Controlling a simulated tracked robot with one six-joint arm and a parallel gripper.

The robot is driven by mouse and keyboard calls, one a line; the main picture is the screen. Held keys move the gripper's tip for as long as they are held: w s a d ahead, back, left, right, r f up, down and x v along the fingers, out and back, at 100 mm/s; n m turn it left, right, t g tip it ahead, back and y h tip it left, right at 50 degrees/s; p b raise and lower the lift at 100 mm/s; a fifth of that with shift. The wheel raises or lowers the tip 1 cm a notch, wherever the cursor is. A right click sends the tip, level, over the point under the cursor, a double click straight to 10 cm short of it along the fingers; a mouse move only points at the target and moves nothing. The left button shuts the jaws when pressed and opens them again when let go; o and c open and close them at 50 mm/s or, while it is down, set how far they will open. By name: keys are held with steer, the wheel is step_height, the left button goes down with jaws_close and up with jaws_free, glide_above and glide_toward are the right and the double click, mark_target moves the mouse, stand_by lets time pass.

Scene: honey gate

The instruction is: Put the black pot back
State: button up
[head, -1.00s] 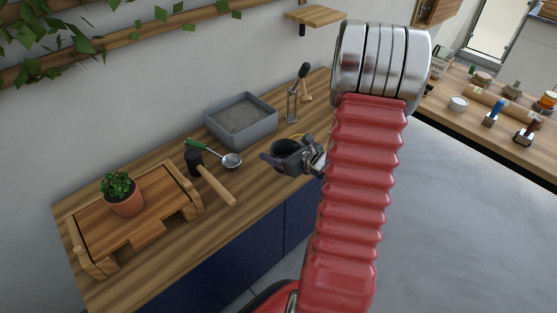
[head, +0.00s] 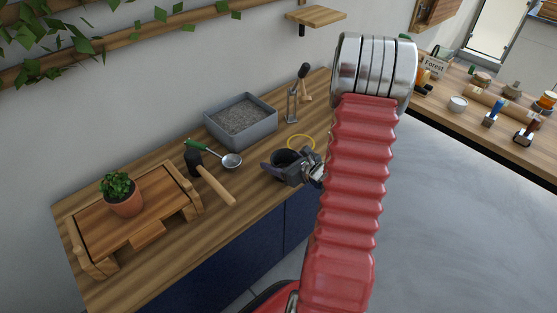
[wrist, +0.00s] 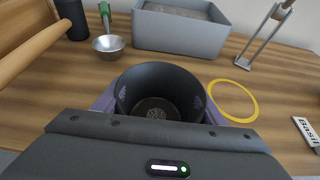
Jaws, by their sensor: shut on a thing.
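My gripper (head: 290,170) is shut on the black pot (head: 286,157), near the front edge of the wooden counter. In the wrist view the round black pot (wrist: 160,78) sits upright between the two purplish fingers, its open top facing the camera. Its inside looks empty, with a patterned brownish floor. A thin yellow ring (wrist: 257,104) lies flat on the counter, just right of the pot and apart from it. In the head view the yellow ring (head: 302,135) shows behind the pot. I cannot tell whether the pot's base touches the counter.
A grey tray (head: 258,131) with grey filling stands behind the pot. A ladle (head: 231,160) and a mallet (head: 217,186) lie to the left, beyond them a potted plant (head: 122,197) on a wooden stand. A "Basil" label (wrist: 306,131) lies at right in the wrist view.

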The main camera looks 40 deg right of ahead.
steer(key=o, duration=1.1)
steer(key=shift+o, duration=0.2)
steer(key=v, duration=1.2)
steer(key=shift+a+r, duration=0.1)
